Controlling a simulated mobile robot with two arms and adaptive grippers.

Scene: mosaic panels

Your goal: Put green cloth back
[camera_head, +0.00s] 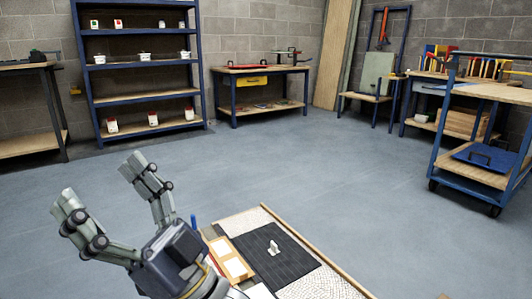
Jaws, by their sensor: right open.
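I cannot make out a green cloth in this view. My right gripper (97,184) is at the lower left, its two fingers spread wide with nothing between them. It is raised above the floor, left of a low work surface with a pale speckled panel (252,219). A dark ribbed mat (290,265) lies on that panel, with a small white object (274,248) on it. A wooden frame with pale insets (231,261) lies beside the mat. My left gripper is not in view.
A blue shelf rack (148,63) holds small containers at the back left. A workbench (262,85) stands at the back wall. A grey-green board (377,72) leans in a blue stand. A blue trolley (475,175) stands at right. The middle floor (270,165) is clear.

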